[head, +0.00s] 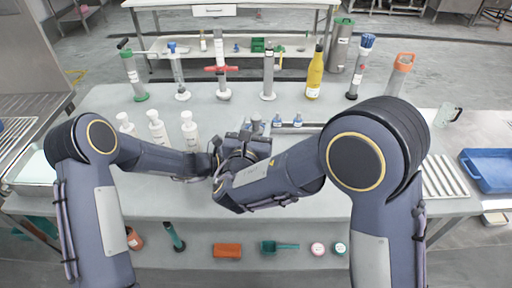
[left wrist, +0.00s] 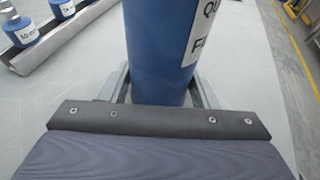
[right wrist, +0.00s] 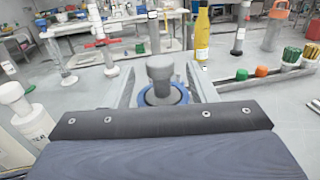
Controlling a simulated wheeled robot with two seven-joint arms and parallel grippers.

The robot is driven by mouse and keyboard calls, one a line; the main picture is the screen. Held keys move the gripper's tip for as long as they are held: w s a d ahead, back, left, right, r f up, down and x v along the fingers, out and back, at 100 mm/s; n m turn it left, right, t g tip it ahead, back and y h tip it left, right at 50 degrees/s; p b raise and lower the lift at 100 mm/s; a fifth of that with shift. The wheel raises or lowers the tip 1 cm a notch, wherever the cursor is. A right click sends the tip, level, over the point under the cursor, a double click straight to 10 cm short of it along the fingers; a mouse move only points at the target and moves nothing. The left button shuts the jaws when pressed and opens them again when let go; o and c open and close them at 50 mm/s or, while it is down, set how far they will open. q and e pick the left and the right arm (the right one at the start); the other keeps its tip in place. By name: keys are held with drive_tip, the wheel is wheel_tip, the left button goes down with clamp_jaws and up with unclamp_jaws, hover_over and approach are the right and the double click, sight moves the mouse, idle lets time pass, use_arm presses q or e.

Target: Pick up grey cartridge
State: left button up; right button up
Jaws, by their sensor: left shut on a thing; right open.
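A blue cylinder with a white label (left wrist: 160,50) stands between the fingers of my left gripper (left wrist: 162,90), which is shut on it. In the right wrist view, a grey knob-topped piece with a blue ring (right wrist: 160,72) sits between the spread fingers of my right gripper (right wrist: 162,92). It looks like the top of that same cylinder, but I cannot be sure. In the head view, a grey top (head: 256,121) shows just beyond both hands, which meet at the table's middle. The hands hide the lower part. No other piece is clearly a grey cartridge.
White pump bottles (head: 189,130) stand at left. Tall pumps and a yellow bottle (head: 315,75) line the back. A blue tray (head: 490,170) is far right.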

sight(258, 116)
drive_tip(key=w, duration=0.2)
drive_tip(key=w+d, duration=0.1)
drive_tip(key=w, duration=0.1)
drive_tip(key=shift+w+r, duration=0.1)
drive_tip(key=shift+c, duration=0.4)
drive_tip(key=c, duration=1)
